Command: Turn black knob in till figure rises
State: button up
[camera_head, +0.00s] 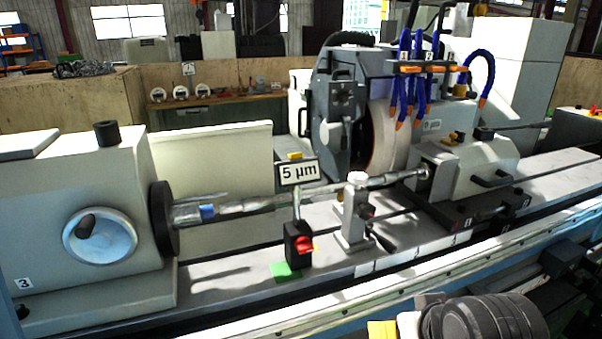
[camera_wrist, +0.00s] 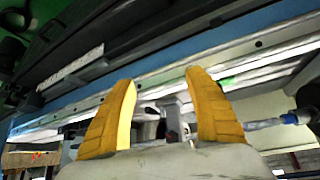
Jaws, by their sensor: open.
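A sign reading "5 µm" (camera_head: 299,172) stands on a post above a black box with a red knob (camera_head: 303,244). To its right is a pale steady rest (camera_head: 354,232) at the long shaft (camera_head: 385,181), with a small black knob (camera_head: 366,211) on its side. Another black knob (camera_head: 107,132) tops the left headstock. My gripper (camera_wrist: 160,78) is open and empty, its two yellow fingers spread in the wrist view. A grey fitting with dark parts (camera_wrist: 172,118) shows beyond and between them; I cannot tell which knob is there. In the head view my arm's end is low right, apart from the steady rest.
The headstock's handwheel (camera_head: 99,236) is at left. The grinding wheel (camera_head: 383,136) with blue hoses (camera_head: 400,85) stands behind the shaft. A black lever (camera_head: 381,236) sticks out beside the steady rest. The machine's front rail (camera_head: 400,277) runs between my arm and the steady rest.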

jog(key=w+r+n+y+p, duration=0.1)
jog(key=w+r+p, duration=0.7)
jog(key=w+r, duration=0.1)
jog(key=n+t+y+p, duration=0.1)
jog(key=n+y+p, duration=0.15)
jog(key=p, duration=0.75)
send_near(370, 208)
jog(key=shift+m, duration=0.25)
jog(key=b+x, duration=0.2)
jog(key=x, duration=0.9)
jog(key=shift+w+f, duration=0.25)
jog(key=c, duration=1.2)
